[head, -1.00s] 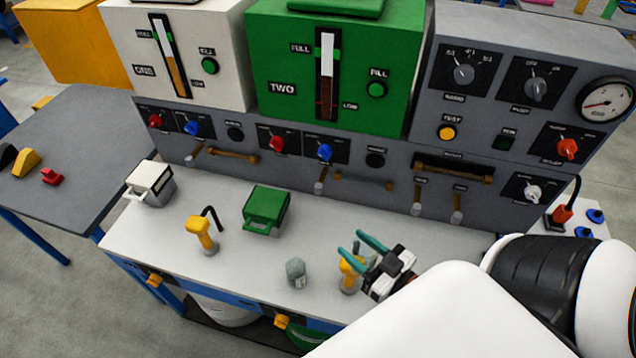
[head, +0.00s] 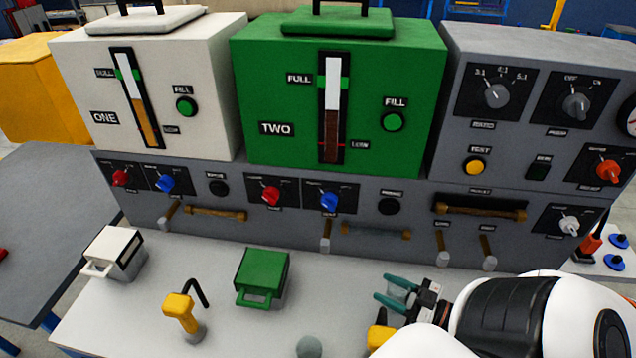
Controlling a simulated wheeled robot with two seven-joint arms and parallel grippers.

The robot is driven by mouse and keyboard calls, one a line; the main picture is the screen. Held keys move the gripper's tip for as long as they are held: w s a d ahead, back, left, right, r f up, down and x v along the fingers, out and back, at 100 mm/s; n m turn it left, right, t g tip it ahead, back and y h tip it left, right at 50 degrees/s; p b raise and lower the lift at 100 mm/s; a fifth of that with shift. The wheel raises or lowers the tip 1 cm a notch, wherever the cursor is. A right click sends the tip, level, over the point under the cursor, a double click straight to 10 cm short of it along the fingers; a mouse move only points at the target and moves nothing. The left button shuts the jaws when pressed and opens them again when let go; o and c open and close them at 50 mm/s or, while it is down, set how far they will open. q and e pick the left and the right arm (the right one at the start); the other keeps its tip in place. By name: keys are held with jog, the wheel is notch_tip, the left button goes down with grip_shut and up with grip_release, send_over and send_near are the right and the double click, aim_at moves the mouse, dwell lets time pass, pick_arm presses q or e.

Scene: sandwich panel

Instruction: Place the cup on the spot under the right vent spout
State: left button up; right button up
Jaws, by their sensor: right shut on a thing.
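My right gripper (head: 391,292) is above the white counter at the lower right, its teal fingers pointing left. It is shut on a small greyish, see-through thing (head: 401,288), seemingly the cup, partly hidden by the fingers. The gripper is in front of the panel, left of the right pair. My left gripper is not in view.
A white bin (head: 112,254) and a green bin (head: 262,277) stand on the counter (head: 225,264). A yellow-handled tool (head: 181,312) is at the left front. A grey rounded thing (head: 309,347) is cut off at the bottom edge. Bare counter lies between the green bin and my gripper.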

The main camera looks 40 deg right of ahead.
jog(key=w+f+b, duration=0.1)
jog(key=w+f, duration=0.1)
jog(key=f, duration=0.1)
jog(key=shift+w+a+b, duration=0.1)
jog(key=shift+w+b, duration=0.05)
jog(key=shift+b, duration=0.15)
jog(key=b+x, duration=0.5)
jog(key=x, duration=0.8)
jog(key=shift+r, duration=0.1)
jog(key=b+x, duration=0.2)
jog(key=x, duration=0.1)
jog(key=shift+w+a+b, duration=0.2)
jog(key=shift+w+b, duration=0.15)
jog(key=shift+b, duration=0.05)
jog(key=shift+w+f+b, duration=0.1)
jog(key=shift+f+b, duration=0.45)
jog(key=shift+f, duration=0.25)
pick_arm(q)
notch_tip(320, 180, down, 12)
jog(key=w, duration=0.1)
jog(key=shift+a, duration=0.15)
